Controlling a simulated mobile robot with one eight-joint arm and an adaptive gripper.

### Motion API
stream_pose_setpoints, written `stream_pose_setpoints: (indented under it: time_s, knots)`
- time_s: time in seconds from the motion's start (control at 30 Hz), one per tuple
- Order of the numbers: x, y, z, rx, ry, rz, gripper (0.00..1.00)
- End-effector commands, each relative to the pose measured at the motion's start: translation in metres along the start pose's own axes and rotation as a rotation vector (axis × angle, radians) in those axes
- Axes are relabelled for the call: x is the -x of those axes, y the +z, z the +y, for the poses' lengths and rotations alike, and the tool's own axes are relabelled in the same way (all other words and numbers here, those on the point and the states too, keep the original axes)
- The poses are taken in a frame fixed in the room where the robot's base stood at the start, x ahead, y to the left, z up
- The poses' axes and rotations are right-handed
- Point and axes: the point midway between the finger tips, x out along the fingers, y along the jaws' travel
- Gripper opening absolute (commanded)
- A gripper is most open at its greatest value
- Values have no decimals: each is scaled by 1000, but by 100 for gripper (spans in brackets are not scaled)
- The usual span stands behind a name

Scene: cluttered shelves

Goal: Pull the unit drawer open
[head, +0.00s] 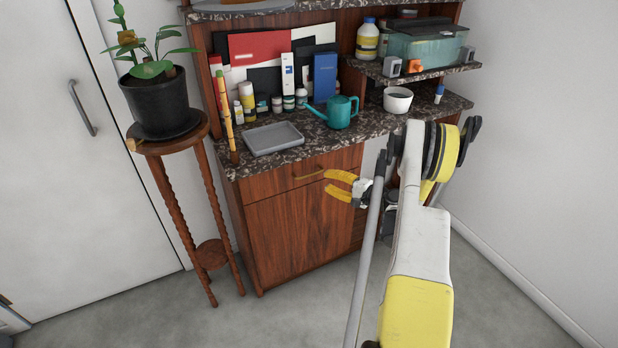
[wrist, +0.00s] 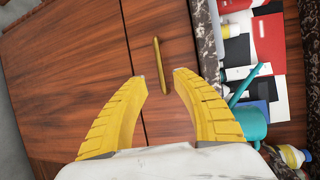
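The unit drawer (head: 275,183) is a wide reddish-brown wooden front under the speckled countertop, and it sits closed. Its brass bar handle (head: 309,174) is at the middle of the front. In the wrist view the drawer front (wrist: 178,30) appears turned sideways, with the handle (wrist: 161,62) upright in the picture. My gripper (head: 328,182) has yellow fingers and is just right of the handle in the head view. In the wrist view my gripper (wrist: 160,77) is open and empty, its fingertips on either side of the handle's lower end. I see no contact with the handle.
The countertop (head: 360,124) overhangs the drawer and holds a grey tray (head: 273,138), a teal watering can (head: 340,113) and several bottles. A cupboard door (head: 300,235) is below the drawer. A plant stand (head: 170,146) stands at left. The floor in front is clear.

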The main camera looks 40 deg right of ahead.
Motion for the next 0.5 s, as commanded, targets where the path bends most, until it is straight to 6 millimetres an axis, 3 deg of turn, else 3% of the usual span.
stream_pose_setpoints:
  time_s: [0.3,0.5]
  knots:
    - [-64,1,3,2,1,-3,32]
    - [-85,0,2,2,2,-1,32]
